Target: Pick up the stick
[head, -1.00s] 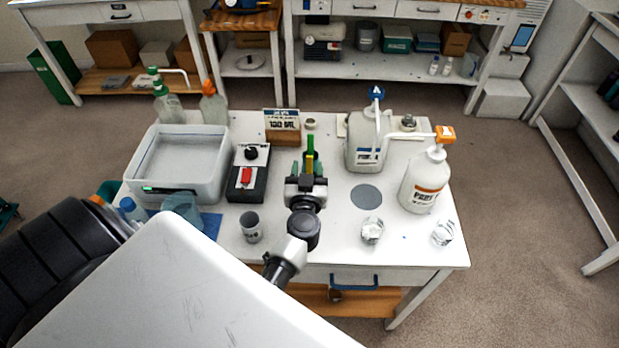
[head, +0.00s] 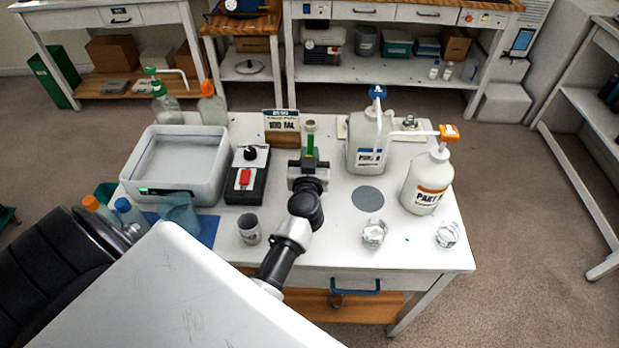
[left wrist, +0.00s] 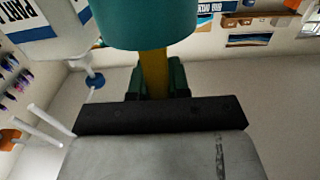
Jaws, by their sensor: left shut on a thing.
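My left gripper (head: 309,160) is over the back middle of the white table, its arm coming from the lower left. It is shut on the stick (head: 310,142), which shows as a narrow green upright piece above the jaws in the head view. In the left wrist view, a yellow shaft (left wrist: 155,75) stands between the green finger pads. A teal cylinder (left wrist: 146,22) adjoins the shaft at the top edge; I cannot tell whether it is part of the stick. The jaws hide part of the stick. My right gripper is not in view.
Two pump bottles, one blue-topped (head: 366,150) and one orange-topped (head: 428,182), stand to the right. A black control box (head: 247,178) and a pale tub (head: 140,190) are to the left. A small grey cup (head: 249,230) stands near the front. A sign block (head: 281,138) is behind.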

